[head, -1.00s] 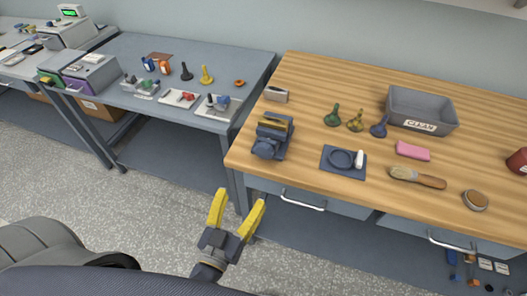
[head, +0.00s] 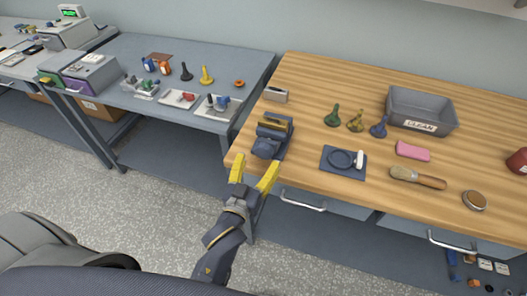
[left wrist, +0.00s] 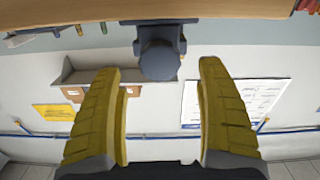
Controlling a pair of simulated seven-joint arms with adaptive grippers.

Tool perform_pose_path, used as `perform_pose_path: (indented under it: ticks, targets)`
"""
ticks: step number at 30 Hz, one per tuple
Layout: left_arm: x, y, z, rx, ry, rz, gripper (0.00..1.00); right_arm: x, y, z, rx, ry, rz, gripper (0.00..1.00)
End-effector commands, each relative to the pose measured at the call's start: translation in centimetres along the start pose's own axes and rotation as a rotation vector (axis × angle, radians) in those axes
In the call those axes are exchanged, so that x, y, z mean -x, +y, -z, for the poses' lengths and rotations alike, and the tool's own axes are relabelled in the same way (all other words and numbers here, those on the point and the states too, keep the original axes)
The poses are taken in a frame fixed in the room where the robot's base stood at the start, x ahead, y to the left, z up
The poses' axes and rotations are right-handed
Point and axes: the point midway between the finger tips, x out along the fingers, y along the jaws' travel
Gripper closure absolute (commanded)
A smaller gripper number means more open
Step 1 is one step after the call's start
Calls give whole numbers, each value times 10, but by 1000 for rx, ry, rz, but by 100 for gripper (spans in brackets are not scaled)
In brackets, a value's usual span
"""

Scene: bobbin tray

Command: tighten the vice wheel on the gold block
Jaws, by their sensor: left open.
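The dark blue-grey vice (head: 285,145) stands near the left front corner of the wooden bench. The vice wheel (head: 265,147) is on the front side, facing me. My left gripper (head: 254,168) has yellow fingers, spread open and empty, just in front of and below the wheel by the bench edge. In the left wrist view, the wheel (left wrist: 159,60) shows between and beyond the open fingers, with no contact visible. The gold block is not visible there. My right gripper is not in view.
A drawer handle (head: 303,201) sticks out below the bench edge.

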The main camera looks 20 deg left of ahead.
Motion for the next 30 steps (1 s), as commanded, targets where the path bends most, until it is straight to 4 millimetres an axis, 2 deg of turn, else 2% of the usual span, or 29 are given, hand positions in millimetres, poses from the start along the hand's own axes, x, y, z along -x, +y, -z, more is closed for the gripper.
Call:
perform_pose_path:
  ticks: [6, 12, 26, 30]
  targets:
    - [-28, 0, 1, 0, 2, 0, 26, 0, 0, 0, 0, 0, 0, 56]
    - [-43, 0, 0, 0, 2, 0, 26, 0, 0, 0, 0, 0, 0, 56]
    - [-48, 0, 0, -1, 0, 0, 26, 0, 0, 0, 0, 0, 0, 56]
    - [-48, 0, 0, 0, 0, 0, 39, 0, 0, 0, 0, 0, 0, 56]
